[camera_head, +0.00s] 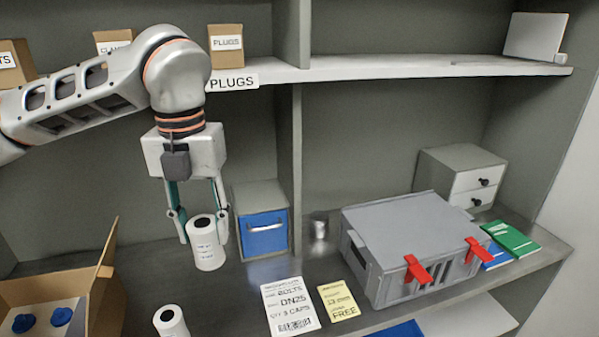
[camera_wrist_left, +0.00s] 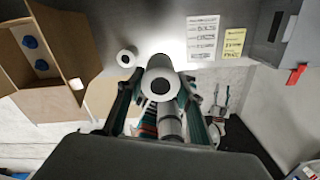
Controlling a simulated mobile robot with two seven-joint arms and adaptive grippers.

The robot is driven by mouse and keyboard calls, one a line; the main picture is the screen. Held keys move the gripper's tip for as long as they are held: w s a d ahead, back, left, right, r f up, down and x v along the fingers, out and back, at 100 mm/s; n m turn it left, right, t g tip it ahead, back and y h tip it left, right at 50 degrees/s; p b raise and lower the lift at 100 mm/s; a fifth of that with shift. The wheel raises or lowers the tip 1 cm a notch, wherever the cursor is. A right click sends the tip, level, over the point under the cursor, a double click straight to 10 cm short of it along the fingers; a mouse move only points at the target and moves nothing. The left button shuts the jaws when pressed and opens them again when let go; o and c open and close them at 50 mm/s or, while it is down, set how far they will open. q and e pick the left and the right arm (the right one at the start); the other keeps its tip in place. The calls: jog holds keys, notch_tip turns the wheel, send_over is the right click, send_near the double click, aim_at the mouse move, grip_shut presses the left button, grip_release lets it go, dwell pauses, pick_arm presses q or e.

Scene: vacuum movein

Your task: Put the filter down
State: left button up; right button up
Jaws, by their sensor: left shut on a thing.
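A white cylindrical filter (camera_head: 206,250) with a printed label and a dark hole in its top is held upright between the fingers of my left gripper (camera_head: 197,222). In the left wrist view the filter (camera_wrist_left: 160,76) shows end-on between the fingertips. It is over the front part of the metal shelf (camera_head: 245,290); I cannot tell whether its base touches. A second white cylinder (camera_head: 170,321) stands apart, nearer the front edge. In the left wrist view a small grey gripper-like shape (camera_wrist_left: 216,108) shows low down, perhaps my right gripper; its jaws are unclear.
An open cardboard box (camera_head: 105,290) with blue-capped things is at left. A blue-fronted bin (camera_head: 265,235) stands close behind the filter. A white label card (camera_head: 290,306), a yellow card (camera_head: 338,300) and a grey case (camera_head: 400,235) with red latches are to the right.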

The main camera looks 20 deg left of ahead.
aim_at(220, 246)
pick_arm(q)
jog(key=m, duration=0.1)
jog(key=f+m, duration=0.1)
jog(key=m, duration=0.1)
jog(key=shift+w+d+f, duration=0.1)
jog(key=shift+w+f, duration=0.15)
jog(key=shift+w, duration=0.1)
jog(key=f+m, duration=0.1)
jog(key=m, duration=0.2)
jog(key=w+f+m, duration=0.1)
jog(key=f+m, duration=0.1)
jog(key=m, duration=0.2)
jog(key=f+m, duration=0.2)
jog(key=m, duration=0.2)
jog(key=shift+w+d, duration=0.35)
notch_tip(220, 246, down, 11)
jog(key=w+d+m, duration=0.1)
jog(key=m, duration=2.3)
jog(key=shift+w+d+m, duration=0.25)
jog(key=shift+m, duration=0.15)
jog(key=shift+r, duration=0.1)
jog(key=shift+s, duration=0.15)
